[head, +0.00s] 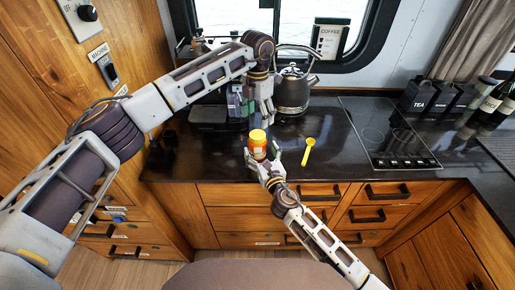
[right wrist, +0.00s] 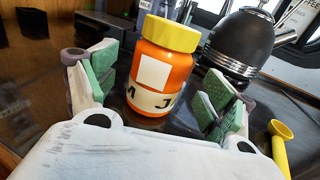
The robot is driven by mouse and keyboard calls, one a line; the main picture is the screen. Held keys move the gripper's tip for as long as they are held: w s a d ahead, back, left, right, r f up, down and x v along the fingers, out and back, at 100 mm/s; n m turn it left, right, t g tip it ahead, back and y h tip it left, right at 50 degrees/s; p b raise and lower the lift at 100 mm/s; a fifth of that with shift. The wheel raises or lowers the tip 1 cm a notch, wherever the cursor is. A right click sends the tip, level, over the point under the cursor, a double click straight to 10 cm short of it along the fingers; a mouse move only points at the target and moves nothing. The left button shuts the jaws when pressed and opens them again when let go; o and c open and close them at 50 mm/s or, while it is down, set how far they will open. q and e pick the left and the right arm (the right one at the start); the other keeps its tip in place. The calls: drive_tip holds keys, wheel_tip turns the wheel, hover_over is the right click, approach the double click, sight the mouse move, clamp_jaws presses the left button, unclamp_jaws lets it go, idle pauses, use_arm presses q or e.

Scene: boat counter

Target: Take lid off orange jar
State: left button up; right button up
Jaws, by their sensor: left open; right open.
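The orange jar (head: 258,149) stands upright on the dark counter near its front edge. Its yellow lid (head: 257,136) is on top. In the right wrist view the jar (right wrist: 155,80) has a pale label and stands between the green-padded fingers, with its lid (right wrist: 172,33) seated on it. My right gripper (head: 262,160) is open around the jar, with a gap visible at the right finger. My left gripper (head: 256,112) is open above and behind the jar, pointing down, apart from the lid.
A yellow scoop (head: 307,151) lies right of the jar. A dark kettle (head: 293,92) stands behind, near the window. A cooktop (head: 388,135) is at the right, with a black TEA canister (head: 418,99) and bottles beyond. Counter between scoop and cooktop is clear.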

drive_tip(key=shift+x, duration=2.15)
clamp_jaws()
use_arm(q)
drive_tip(key=shift+m, duration=0.3)
drive_tip(key=m, duration=2.1)
drive_tip(key=shift+m, duration=0.4)
